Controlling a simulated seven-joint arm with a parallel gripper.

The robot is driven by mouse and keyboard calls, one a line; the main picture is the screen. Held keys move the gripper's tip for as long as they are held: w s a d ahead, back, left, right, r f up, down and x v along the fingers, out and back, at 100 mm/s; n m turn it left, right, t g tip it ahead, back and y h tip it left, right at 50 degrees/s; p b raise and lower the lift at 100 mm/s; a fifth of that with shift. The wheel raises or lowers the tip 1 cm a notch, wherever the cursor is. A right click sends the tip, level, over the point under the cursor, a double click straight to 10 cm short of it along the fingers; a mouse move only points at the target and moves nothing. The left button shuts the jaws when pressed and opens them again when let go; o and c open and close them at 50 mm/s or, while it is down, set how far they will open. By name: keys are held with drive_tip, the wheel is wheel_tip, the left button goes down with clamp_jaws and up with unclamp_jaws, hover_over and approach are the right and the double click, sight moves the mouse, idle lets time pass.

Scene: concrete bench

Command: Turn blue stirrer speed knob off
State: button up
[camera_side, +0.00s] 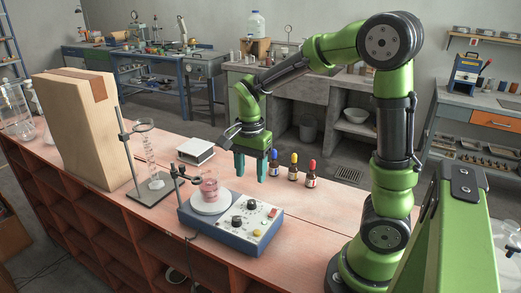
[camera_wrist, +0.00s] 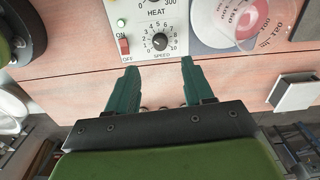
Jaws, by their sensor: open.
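The blue stirrer (camera_side: 222,237) sits on the bench with a pale control panel and a white round plate (camera_side: 212,204). Its dark speed knob (camera_wrist: 160,42) shows in the wrist view, above the word SPEED, within a numbered dial; I cannot read its setting surely. A red switch (camera_wrist: 124,46) marked ON and OFF is to its left. A beaker (camera_side: 208,188) with pink liquid stands on the plate. My gripper (camera_side: 251,172) is open and empty, above the bench behind the stirrer. In the wrist view, its fingertips (camera_wrist: 158,70) are apart, just below the knob.
Several dropper bottles (camera_side: 294,168) with coloured tops stand right of my gripper. A white box (camera_side: 195,151) lies left of it. The bench right of the stirrer is clear.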

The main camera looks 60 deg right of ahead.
sight(251, 202)
wheel_tip(251, 202, down, 9)
drive_tip(key=shift+f, duration=0.1)
idle(0.3)
clamp_jaws()
